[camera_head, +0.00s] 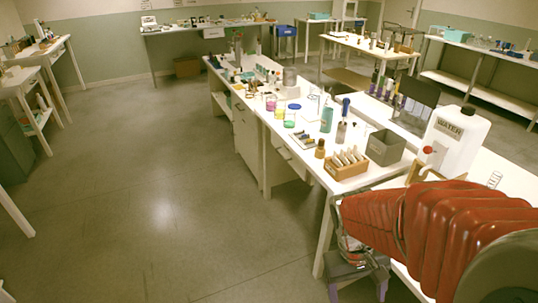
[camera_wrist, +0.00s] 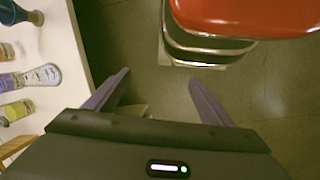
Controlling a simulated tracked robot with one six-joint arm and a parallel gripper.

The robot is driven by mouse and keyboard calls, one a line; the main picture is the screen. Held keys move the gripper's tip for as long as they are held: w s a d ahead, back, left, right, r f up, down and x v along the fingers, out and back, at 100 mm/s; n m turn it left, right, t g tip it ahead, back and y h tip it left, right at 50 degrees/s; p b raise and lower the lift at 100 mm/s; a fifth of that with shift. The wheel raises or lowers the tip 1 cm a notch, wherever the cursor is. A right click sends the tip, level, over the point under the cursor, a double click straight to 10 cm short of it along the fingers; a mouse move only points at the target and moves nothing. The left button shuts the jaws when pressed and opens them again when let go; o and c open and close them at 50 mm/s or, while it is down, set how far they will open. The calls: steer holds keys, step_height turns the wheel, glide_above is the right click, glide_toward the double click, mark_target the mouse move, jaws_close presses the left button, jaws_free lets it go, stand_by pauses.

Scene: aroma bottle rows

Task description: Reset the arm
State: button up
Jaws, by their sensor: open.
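My gripper (camera_head: 356,290) hangs low at the near end of the long white bench, beside its edge, with my red-sleeved arm reaching in from the right. In the wrist view its two purple fingers (camera_wrist: 160,79) are spread apart with nothing between them. Below them is bare floor. Several small bottles stand on the white top at the left of the wrist view, among them a blue one (camera_wrist: 12,12) and a pale purple one (camera_wrist: 40,76). They are clear of the fingers.
A white water jug (camera_head: 459,140), a grey bin (camera_head: 386,148), a wooden rack (camera_head: 346,170) and a teal bottle (camera_head: 326,119) stand on the bench. A red stool (camera_wrist: 245,14) is near the fingers in the wrist view. The floor (camera_head: 150,200) at left is open.

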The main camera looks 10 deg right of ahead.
steer(key=w+a+r+n+t+y, duration=0.1)
steer(key=w+a+r+t, duration=0.2)
steer(key=a+r+t, duration=0.4)
steer(key=a+r, duration=0.4)
steer(key=r, duration=0.5)
steer(key=shift+a+t+y, duration=0.4)
